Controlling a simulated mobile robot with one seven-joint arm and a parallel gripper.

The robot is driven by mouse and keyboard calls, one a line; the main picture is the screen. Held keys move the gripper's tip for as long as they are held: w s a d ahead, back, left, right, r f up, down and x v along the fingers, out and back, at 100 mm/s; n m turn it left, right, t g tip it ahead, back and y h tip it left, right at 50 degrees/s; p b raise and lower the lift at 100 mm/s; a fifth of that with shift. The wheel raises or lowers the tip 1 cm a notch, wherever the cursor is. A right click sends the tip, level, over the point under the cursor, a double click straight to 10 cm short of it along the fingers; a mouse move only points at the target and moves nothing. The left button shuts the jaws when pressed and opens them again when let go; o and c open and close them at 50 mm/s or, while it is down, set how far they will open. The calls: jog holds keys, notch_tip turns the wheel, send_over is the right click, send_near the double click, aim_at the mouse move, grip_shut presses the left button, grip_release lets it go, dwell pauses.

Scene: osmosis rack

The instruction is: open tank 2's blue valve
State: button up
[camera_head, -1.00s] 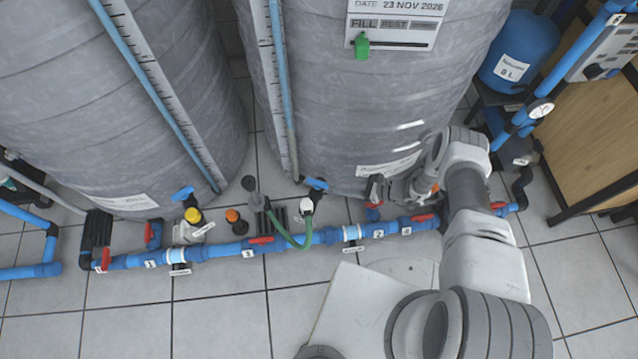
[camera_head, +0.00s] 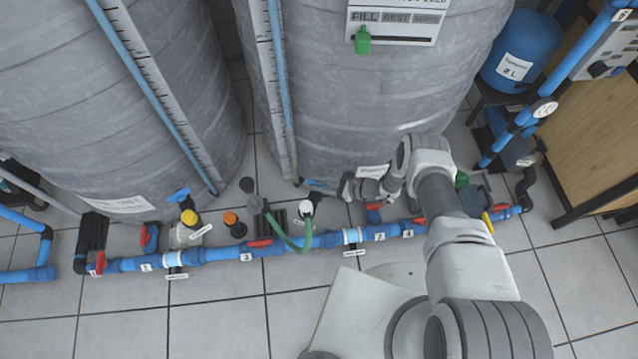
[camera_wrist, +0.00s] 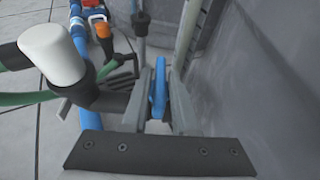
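Tank 2's blue valve handle (camera_head: 318,185) is low at the front of the right-hand grey tank (camera_head: 375,110). My gripper (camera_head: 338,187) reaches it from the right, low against the tank. In the wrist view the blue handle (camera_wrist: 158,90) stands upright between the two grey fingers of my gripper (camera_wrist: 160,74). The fingers are apart, one on each side, with narrow gaps beside the handle; contact is not clear. The valve body is mostly hidden behind the dark gripper plate.
A white-capped fitting (camera_wrist: 52,52) with a green hose (camera_head: 296,244) stands close left of my gripper. An orange-capped fitting (camera_head: 231,219) and the blue floor pipe (camera_head: 210,254) with red handles lie nearby. The left tank (camera_head: 105,110) has another blue handle (camera_head: 179,195).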

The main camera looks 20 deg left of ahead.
grip_shut()
jog(key=shift+g, duration=0.3)
jog(key=shift+w+n+g, duration=0.1)
jog(key=shift+n+g, duration=1.4)
jog(key=shift+o, duration=2)
grip_release()
jog(key=p+v, duration=0.2)
jog(key=v, duration=1.5)
jog(key=shift+r, duration=0.45)
